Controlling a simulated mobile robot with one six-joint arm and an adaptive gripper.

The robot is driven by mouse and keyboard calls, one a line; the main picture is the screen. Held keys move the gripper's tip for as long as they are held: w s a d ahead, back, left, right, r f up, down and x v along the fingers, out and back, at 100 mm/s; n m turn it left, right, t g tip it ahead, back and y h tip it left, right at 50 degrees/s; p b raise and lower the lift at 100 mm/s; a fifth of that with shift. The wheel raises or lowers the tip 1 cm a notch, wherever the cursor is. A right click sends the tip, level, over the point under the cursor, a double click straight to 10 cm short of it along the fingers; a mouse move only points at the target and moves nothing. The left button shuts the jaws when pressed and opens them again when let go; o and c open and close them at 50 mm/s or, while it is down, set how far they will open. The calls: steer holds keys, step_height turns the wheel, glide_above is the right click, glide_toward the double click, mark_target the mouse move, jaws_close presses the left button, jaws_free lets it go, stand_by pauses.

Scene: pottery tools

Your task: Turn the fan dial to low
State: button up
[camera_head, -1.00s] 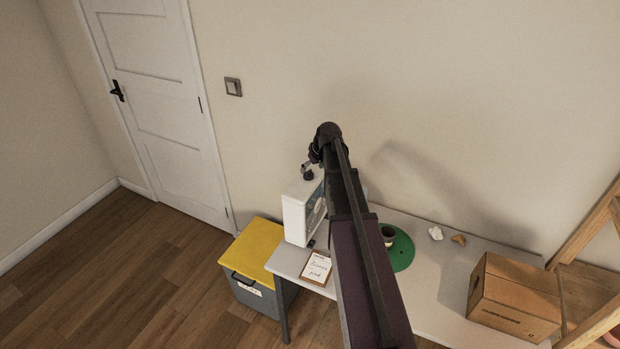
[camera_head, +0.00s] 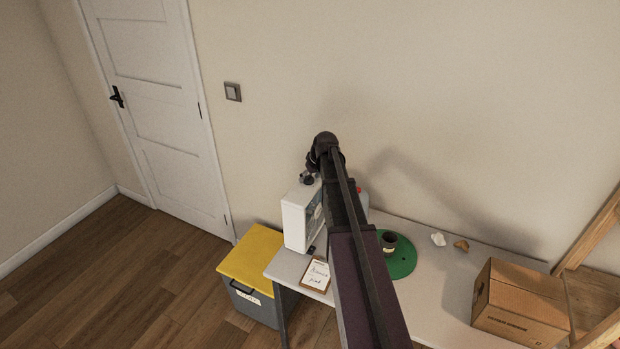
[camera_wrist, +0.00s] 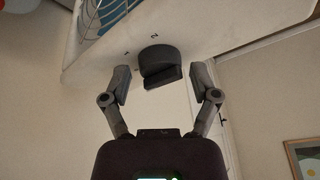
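The white box fan (camera_head: 297,226) stands on the left part of the table, partly hidden behind my arm in the head view. In the wrist view, the fan's white casing (camera_wrist: 225,22) and blue-backed grille (camera_wrist: 98,15) fill the top. The dark fan dial (camera_wrist: 156,62) sticks out from the casing, with small marks near it, one like a 2. My gripper (camera_wrist: 161,76) is open, one finger on each side of the dial, with visible gaps. I cannot tell how near the fingertips are in depth. In the head view the dial and fingers are hidden or unclear.
A clipboard (camera_head: 315,275) lies before the fan. A green disc (camera_head: 402,265) with a dark cup (camera_head: 389,241), small pale pieces (camera_head: 438,239) and a cardboard box (camera_head: 520,308) are to the right. A yellow-lidded bin (camera_head: 252,256) stands left of the table (camera_head: 440,290).

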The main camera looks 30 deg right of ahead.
steer(key=c, duration=0.7)
